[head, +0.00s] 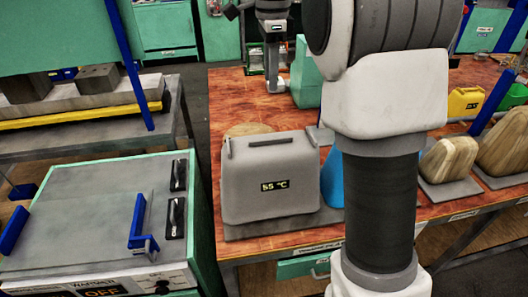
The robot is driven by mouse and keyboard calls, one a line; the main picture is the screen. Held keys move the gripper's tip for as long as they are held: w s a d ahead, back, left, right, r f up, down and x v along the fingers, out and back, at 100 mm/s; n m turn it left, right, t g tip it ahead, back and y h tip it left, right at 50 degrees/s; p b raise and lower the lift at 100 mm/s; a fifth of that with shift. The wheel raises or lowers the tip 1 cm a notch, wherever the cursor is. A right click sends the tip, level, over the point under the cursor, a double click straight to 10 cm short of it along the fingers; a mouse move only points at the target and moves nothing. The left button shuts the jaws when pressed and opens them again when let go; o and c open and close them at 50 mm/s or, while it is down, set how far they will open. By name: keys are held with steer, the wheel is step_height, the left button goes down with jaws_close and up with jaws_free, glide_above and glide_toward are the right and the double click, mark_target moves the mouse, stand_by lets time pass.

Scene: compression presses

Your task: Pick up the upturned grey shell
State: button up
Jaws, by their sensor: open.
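I cannot make out a clearly upturned grey shell. My gripper (276,84) points down over the far part of the bench, well behind the grey body. It is open, and nothing shows held in it. A green block (305,72) is right beside it and partly behind my arm.
A blue form (332,178) is partly hidden by my arm. Wooden forms (449,159) and a yellow form (465,102) stand to the right. At left are a grey-topped machine (85,205) and a press (85,92).

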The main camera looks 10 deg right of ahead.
steer(key=b, duration=0.1)
glide_above(271, 139)
steer(key=f, duration=1.1)
steer(key=shift+a+f, duration=0.2)
steer(key=shift+f, duration=0.2)
steer(key=f, duration=0.5)
steer(key=shift+d+f, duration=0.2)
steer(key=shift+f, duration=0.1)
jaws_close()
steer(key=shift+r, duration=0.1)
